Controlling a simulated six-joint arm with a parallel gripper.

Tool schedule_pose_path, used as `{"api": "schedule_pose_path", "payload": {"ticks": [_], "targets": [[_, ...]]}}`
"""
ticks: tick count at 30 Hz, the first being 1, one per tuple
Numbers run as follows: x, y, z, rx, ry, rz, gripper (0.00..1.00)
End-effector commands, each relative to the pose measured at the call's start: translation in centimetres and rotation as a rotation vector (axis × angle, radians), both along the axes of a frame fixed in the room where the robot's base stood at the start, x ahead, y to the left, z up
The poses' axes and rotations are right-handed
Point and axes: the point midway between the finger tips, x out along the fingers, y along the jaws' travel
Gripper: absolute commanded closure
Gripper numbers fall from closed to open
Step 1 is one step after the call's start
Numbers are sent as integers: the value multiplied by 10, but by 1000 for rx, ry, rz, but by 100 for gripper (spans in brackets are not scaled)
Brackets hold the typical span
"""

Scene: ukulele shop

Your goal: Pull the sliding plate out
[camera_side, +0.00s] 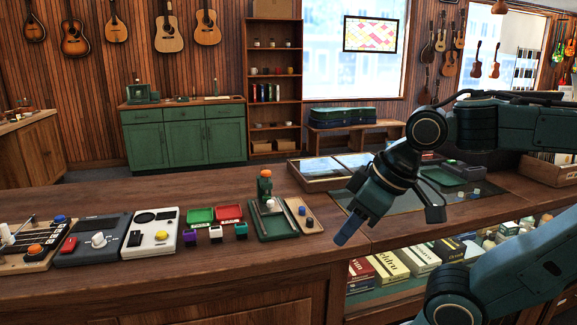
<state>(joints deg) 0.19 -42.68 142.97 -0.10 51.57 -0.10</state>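A green base (287,223) with pale rods lies on the wooden counter near the middle. A green upright block (264,186) with an orange spot stands at its back. It may be the slide with the sliding plate, but I cannot tell which part is the plate. My gripper (390,226) hangs over the counter to the right of these, pointing down and left. Its two fingers are spread apart with nothing between them. It touches none of these things.
Left of the green base are small red (229,213) and green trays, small coloured blocks (215,232), a white box (152,234) and a dark box (92,240) with knobs. A dark mat (455,208) lies behind my gripper. The counter front at left is clear.

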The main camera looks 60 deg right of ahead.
Motion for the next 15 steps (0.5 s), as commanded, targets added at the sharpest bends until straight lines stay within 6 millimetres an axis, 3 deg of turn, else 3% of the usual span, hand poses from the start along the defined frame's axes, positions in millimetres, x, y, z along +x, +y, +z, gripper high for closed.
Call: {"api": "schedule_pose_path", "payload": {"ticks": [8, 15], "targets": [[26, -6, 14, -6, 15, -4, 59], [74, -26, 32, -14, 39, -6, 59]]}}
